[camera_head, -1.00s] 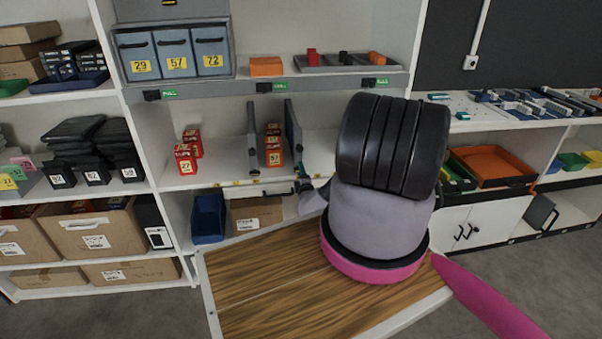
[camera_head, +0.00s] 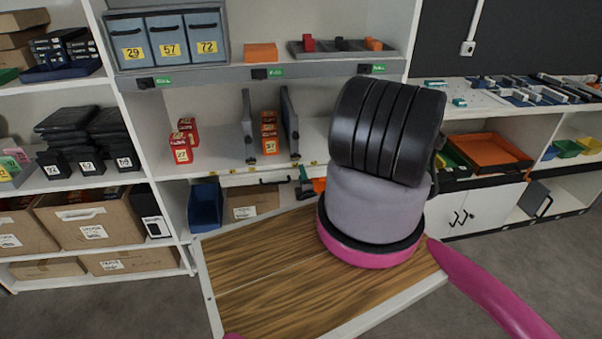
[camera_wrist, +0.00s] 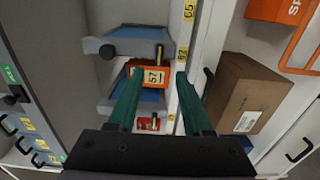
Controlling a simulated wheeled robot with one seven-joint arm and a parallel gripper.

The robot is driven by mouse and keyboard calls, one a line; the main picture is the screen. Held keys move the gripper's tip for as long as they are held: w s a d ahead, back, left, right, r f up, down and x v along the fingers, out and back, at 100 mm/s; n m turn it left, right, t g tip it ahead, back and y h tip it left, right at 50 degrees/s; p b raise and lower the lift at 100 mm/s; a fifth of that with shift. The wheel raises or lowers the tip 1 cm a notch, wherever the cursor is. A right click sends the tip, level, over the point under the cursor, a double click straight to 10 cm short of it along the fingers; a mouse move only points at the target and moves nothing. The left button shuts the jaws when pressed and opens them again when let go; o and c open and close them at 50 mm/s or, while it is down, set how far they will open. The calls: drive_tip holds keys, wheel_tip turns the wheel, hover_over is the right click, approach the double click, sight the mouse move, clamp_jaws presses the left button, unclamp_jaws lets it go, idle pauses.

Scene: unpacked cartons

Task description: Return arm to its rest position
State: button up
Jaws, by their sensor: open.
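My gripper (camera_wrist: 160,108) shows in the wrist view with its two green fingers apart and nothing between them. I cannot see either finger touching anything. In the head view my arm (camera_head: 375,190) stands in front of the shelving and hides part of it. The gripper itself is mostly hidden behind the arm there, with only a small green part showing beside it.
A wooden-topped surface (camera_head: 265,287) lies below the arm. Shelving holds red boxes (camera_head: 182,145), orange boxes (camera_head: 270,140) between grey dividers, a blue bin (camera_head: 205,206) and a carton (camera_head: 250,202). An orange tray (camera_head: 490,151) sits on the right. The carton also shows in the wrist view (camera_wrist: 245,92).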

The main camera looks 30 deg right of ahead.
idle(0.4)
drive_tip(key=w+a+r+n+t+y, duration=0.1)
drive_tip(key=w+r+n+t+y, duration=0.1)
drive_tip(key=w+r+n+y, duration=0.3)
drive_tip(key=a+r+n+t+y, duration=0.1)
drive_tip(key=a+r+n+y, duration=0.15)
drive_tip(key=r, duration=0.45)
drive_tip(key=s+a+r+n+g+y, duration=0.2)
drive_tip(key=a+r+n+g+y, duration=0.55)
drive_tip(key=r+n, duration=0.45)
drive_tip(key=s+a+r+n+g+y, duration=0.2)
drive_tip(key=a+r+n+g+y, duration=0.55)
drive_tip(key=r+n, duration=0.45)
drive_tip(key=s+a+r+n+g+h, duration=0.3)
drive_tip(key=s+r+n+g+h, duration=0.4)
drive_tip(key=s+r+n, duration=0.55)
drive_tip(key=s+d+r+n+t+h, duration=0.6)
drive_tip(key=s+r+n+t+h, duration=0.2)
drive_tip(key=s, duration=0.4)
wheel_tip(320, 180, up, 3)
drive_tip(key=shift+d+f+n+t, duration=0.2)
drive_tip(key=shift+d+n+t, duration=0.15)
drive_tip(key=shift+n, duration=0.25)
drive_tip(key=shift+h, duration=0.25)
